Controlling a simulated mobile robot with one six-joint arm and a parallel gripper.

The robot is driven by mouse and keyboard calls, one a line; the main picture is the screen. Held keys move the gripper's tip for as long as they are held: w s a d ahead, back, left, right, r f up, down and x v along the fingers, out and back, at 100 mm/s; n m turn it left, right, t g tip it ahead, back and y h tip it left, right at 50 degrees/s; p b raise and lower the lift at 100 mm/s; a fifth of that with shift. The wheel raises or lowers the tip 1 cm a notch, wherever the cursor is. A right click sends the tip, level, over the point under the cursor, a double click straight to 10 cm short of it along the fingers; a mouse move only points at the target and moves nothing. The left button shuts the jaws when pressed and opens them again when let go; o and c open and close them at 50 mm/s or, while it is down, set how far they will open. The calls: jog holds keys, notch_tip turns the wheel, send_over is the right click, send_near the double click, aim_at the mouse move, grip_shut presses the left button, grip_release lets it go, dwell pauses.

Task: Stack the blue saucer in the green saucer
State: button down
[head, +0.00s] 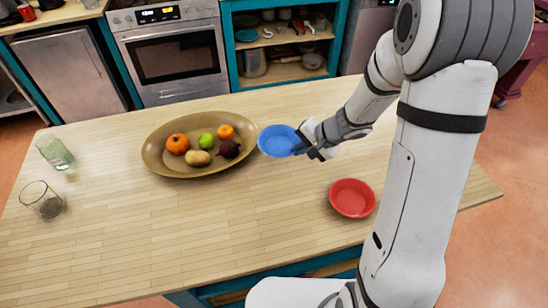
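The blue saucer (275,141) is in the middle of the head view, just right of the large oval platter and overlapping its right edge in the picture. My gripper (301,147) comes in from the right, and its dark fingers are closed on the saucer's right rim. Whether the saucer is clear of the tabletop is hard to tell. I see no green saucer on the table; whether one is hidden under the blue saucer cannot be seen.
The oval platter (158,161) holds several fruits and vegetables. A red bowl (352,198) stands at the right. A greenish glass (55,152) and a clear glass (42,200) stand at the left. The table's front middle is clear. A teal dish (247,35) sits on the back shelf.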

jog(key=f+b, duration=0.1)
jog(key=f, duration=0.3)
jog(key=f+b, duration=0.1)
jog(key=f, duration=0.1)
jog(key=shift+w+d+f+b, duration=0.15)
jog(key=shift+d+f+b, duration=0.1)
jog(key=shift+b, duration=0.05)
jog(key=shift+r, duration=0.1)
jog(key=c, duration=2)
grip_release()
jog(key=shift+o, duration=0.4)
